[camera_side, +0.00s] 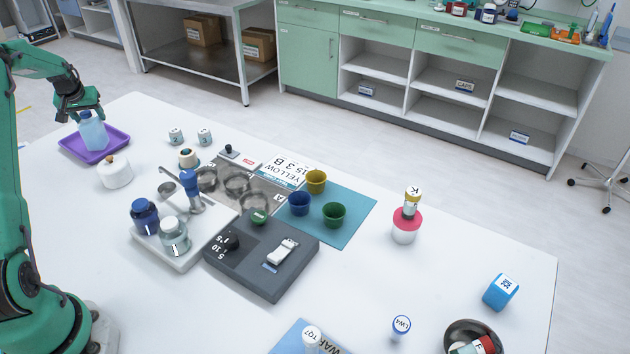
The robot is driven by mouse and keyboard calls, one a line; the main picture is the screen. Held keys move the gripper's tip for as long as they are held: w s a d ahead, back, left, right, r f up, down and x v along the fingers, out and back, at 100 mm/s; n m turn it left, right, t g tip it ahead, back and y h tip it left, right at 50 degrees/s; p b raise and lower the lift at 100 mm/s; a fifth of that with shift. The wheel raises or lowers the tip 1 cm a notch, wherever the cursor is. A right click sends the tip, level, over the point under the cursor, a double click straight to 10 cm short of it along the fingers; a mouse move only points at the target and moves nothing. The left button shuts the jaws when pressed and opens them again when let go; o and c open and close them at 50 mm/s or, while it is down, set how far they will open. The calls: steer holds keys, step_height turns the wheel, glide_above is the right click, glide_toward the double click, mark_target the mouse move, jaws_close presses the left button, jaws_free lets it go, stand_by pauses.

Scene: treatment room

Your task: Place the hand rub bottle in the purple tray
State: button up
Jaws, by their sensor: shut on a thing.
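The hand rub bottle (93,134), pale translucent blue, is upright over the purple tray (121,148) at the far left of the table. My gripper (84,114) is shut on its top from above. The bottle's lower end lies within the tray's outline; I cannot tell whether it touches the tray floor. The gripper hides the bottle's cap.
A white lidded pot (115,172) stands just in front of the tray. Two small labelled cups (176,137) are to its right. A white stand with bottles (181,238) and a dark grey device (262,256) fill the middle. The table's right side has free room.

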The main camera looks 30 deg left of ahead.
steer(key=o, duration=1.7)
steer(key=shift+f, duration=0.15)
steer(key=shift+c, duration=0.2)
steer(key=v, duration=1.2)
